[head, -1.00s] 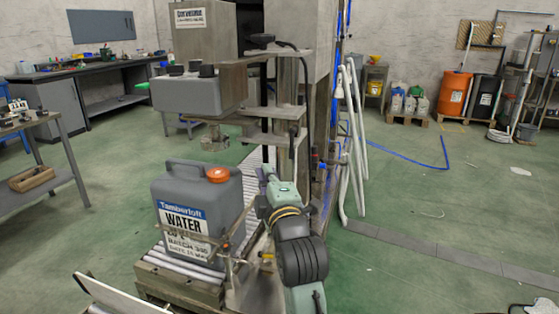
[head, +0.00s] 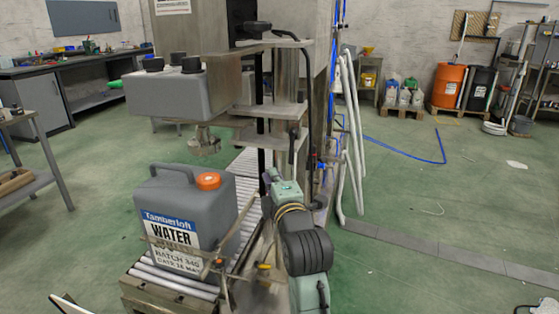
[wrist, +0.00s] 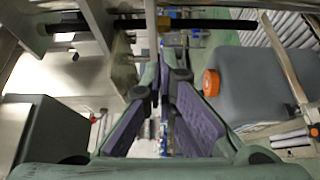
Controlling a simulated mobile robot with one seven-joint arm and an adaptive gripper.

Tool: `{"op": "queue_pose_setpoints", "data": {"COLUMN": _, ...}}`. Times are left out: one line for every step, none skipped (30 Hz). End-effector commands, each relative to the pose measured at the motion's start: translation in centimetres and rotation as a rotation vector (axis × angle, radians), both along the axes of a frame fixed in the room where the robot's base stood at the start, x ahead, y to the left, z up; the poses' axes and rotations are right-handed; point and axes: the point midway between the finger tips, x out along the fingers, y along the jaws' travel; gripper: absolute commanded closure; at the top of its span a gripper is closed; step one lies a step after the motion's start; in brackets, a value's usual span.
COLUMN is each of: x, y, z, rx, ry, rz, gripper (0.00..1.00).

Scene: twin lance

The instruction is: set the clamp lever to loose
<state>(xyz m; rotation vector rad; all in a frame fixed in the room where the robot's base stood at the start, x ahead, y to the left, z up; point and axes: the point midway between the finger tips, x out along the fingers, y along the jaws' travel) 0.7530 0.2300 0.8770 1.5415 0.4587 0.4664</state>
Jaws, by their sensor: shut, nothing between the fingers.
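A machine column with two filling carriages stands in the head view. A short black handle (head: 293,145) hangs at the right side of its lower bracket (head: 262,134); it looks like the clamp lever, but I cannot be sure, nor read its setting. My gripper (head: 268,178) is below and left of this handle, apart from it, beside the column. In the wrist view my gripper's green and purple fingers (wrist: 166,68) point away and are shut on nothing. A black rod (wrist: 190,23) crosses the top of that view.
A grey water jug (head: 185,215) with an orange cap stands on the roller conveyor left of my arm; it also shows at right in the wrist view (wrist: 260,85). A grey tank (head: 175,95) sits above it. White pipes (head: 350,130) rise at right.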

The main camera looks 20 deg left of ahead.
Motion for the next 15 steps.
{"op": "queue_pose_setpoints", "data": {"x": 0.2, "y": 0.1, "z": 0.0, "rx": -0.001, "ry": 0.001, "rz": 0.0, "gripper": 1.0}}
{"op": "queue_pose_setpoints", "data": {"x": 0.3, "y": 0.2, "z": 0.0, "rx": -0.001, "ry": 0.001, "rz": 0.001, "gripper": 1.0}}
{"op": "queue_pose_setpoints", "data": {"x": 0.6, "y": 0.4, "z": 0.1, "rx": -0.001, "ry": 0.002, "rz": 0.001, "gripper": 1.0}}
{"op": "queue_pose_setpoints", "data": {"x": 0.8, "y": 0.6, "z": 0.1, "rx": -0.001, "ry": 0.002, "rz": 0.001, "gripper": 1.0}}
{"op": "queue_pose_setpoints", "data": {"x": 1.2, "y": 0.9, "z": 0.1, "rx": 0.0, "ry": 0.002, "rz": 0.001, "gripper": 1.0}}
{"op": "queue_pose_setpoints", "data": {"x": 1.7, "y": 1.2, "z": 0.2, "rx": 0.0, "ry": 0.002, "rz": 0.001, "gripper": 1.0}}
{"op": "queue_pose_setpoints", "data": {"x": 2.1, "y": 1.5, "z": 0.2, "rx": -0.001, "ry": 0.002, "rz": 0.001, "gripper": 1.0}}
{"op": "queue_pose_setpoints", "data": {"x": 2.6, "y": 1.8, "z": 0.2, "rx": 0.0, "ry": 0.002, "rz": 0.002, "gripper": 1.0}}
{"op": "queue_pose_setpoints", "data": {"x": 3.3, "y": 2.3, "z": 0.2, "rx": 0.0, "ry": 0.002, "rz": 0.003, "gripper": 1.0}}
{"op": "queue_pose_setpoints", "data": {"x": 3.8, "y": 2.7, "z": 0.3, "rx": 0.0, "ry": 0.004, "rz": 0.003, "gripper": 1.0}}
{"op": "queue_pose_setpoints", "data": {"x": 4.4, "y": 3.1, "z": 0.3, "rx": 0.001, "ry": 0.003, "rz": 0.002, "gripper": 1.0}}
{"op": "queue_pose_setpoints", "data": {"x": 5.2, "y": 3.5, "z": 0.3, "rx": 0.0, "ry": 0.002, "rz": 0.002, "gripper": 1.0}}
{"op": "queue_pose_setpoints", "data": {"x": 5.7, "y": 3.9, "z": 0.3, "rx": 0.0, "ry": 0.002, "rz": 0.002, "gripper": 1.0}}
{"op": "queue_pose_setpoints", "data": {"x": 6.2, "y": 4.3, "z": 0.3, "rx": -0.001, "ry": 0.003, "rz": 0.002, "gripper": 1.0}}
{"op": "queue_pose_setpoints", "data": {"x": 7.0, "y": 4.8, "z": 0.4, "rx": -0.001, "ry": 0.001, "rz": 0.001, "gripper": 1.0}}
